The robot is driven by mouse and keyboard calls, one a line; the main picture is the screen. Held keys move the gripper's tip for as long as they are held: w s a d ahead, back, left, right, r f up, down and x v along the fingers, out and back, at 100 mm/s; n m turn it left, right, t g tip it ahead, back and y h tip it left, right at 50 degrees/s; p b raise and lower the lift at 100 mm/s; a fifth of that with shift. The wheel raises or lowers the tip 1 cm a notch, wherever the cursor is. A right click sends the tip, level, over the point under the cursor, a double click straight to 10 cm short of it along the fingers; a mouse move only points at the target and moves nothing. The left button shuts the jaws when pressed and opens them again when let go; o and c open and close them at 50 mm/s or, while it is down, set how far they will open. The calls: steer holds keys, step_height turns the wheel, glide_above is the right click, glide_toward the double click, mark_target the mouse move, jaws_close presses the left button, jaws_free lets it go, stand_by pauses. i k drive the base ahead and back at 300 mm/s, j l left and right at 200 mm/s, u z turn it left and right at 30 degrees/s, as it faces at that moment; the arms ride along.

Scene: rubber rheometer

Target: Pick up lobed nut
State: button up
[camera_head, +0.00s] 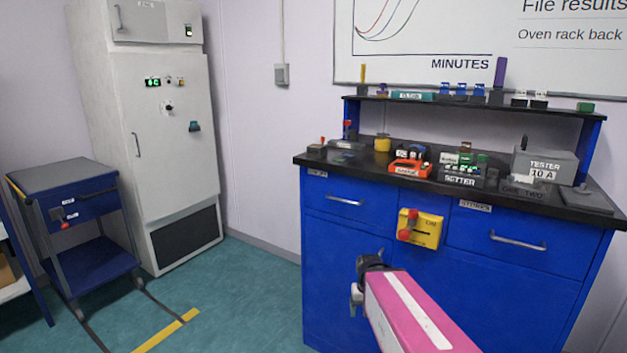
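I cannot surely pick out the lobed nut at this size. A yellow box (426,231) on the front of the blue cabinet bears red rounded knob-like parts (407,226), which may or may not be it. Other small parts on the black bench top are too small to tell apart. My gripper (357,283) is in front of the cabinet, below and left of the yellow box, at the end of my pink arm. It appears apart from the cabinet. Its fingers are small and partly hidden, so their opening is unclear.
The black bench top (335,158) holds an orange-red tray (409,168), a yellow cylinder (382,144) and a grey tester box (545,164). A raised shelf (463,102) stands behind. A blue trolley (70,187) and white oven cabinet (161,95) are left. Floor between is clear.

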mark_target(493, 173)
steer(key=z, duration=1.8)
